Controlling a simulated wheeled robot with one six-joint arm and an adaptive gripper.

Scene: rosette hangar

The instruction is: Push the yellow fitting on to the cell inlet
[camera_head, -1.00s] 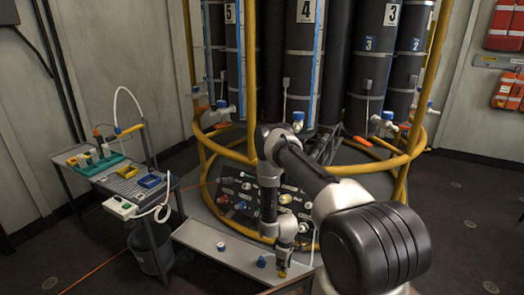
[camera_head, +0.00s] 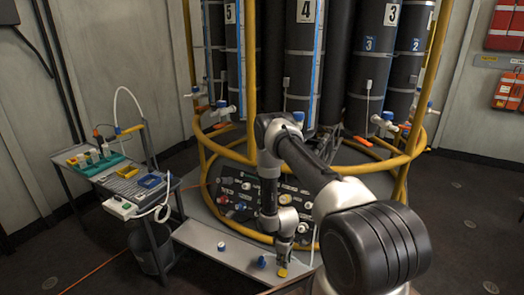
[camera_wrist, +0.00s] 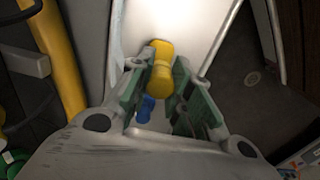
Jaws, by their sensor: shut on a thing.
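The yellow fitting (camera_wrist: 160,70) is upright-looking between the green pads of my gripper (camera_wrist: 155,85) in the wrist view, and my gripper is shut on it. In the head view my gripper (camera_head: 283,262) hangs over the right part of the grey shelf (camera_head: 205,240), with the yellow fitting (camera_head: 283,271) at its tips. I cannot tell whether the fitting touches the shelf. Behind the shelf is a dark panel (camera_head: 225,183) with several coloured ports. I cannot tell which port is the cell inlet; my arm hides part of the panel.
A yellow rail (camera_head: 345,168) rings the tall black columns (camera_head: 300,60). A cart (camera_head: 125,178) with tools stands at the left. The right floor is clear.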

